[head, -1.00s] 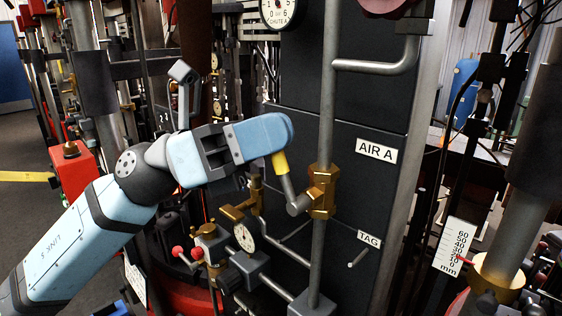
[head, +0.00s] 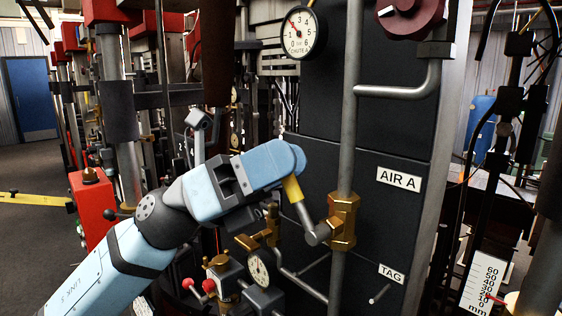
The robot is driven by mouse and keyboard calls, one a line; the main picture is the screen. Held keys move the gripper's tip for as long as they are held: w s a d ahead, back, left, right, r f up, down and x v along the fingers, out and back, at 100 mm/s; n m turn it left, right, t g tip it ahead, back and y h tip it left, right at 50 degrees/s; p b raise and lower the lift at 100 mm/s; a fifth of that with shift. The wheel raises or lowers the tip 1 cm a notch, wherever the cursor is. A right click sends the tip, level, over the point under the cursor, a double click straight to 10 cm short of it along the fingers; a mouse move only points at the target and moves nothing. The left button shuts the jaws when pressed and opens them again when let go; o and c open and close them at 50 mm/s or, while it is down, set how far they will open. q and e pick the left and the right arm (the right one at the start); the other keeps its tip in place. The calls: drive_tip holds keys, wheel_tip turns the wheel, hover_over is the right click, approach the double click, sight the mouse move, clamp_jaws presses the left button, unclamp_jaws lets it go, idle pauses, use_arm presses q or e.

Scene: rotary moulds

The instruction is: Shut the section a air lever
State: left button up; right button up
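The section A air lever has a yellow grip (head: 292,189) and a grey stem that runs down right to a brass valve (head: 343,221) on a vertical grey pipe. The lever slants up and left from the valve, beside the dark panel with the AIR A label (head: 398,179). My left arm comes in from the lower left, and its blue end with the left gripper (head: 283,165) is at the top of the yellow grip, covering its upper end. The fingers are hidden, so I cannot tell whether they hold the grip. My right gripper is not in view.
A round pressure gauge (head: 300,32) and a dark red handwheel (head: 411,15) are above. A small gauge (head: 259,270), brass fittings and red-knobbed levers (head: 198,286) crowd below the arm. Open floor lies far left.

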use_arm(q)
drive_tip(key=shift+a+f, duration=0.15)
drive_tip(key=shift+f, duration=0.05)
drive_tip(key=b+v, duration=0.3)
drive_tip(key=v, duration=1)
drive_tip(key=shift+a, duration=0.2)
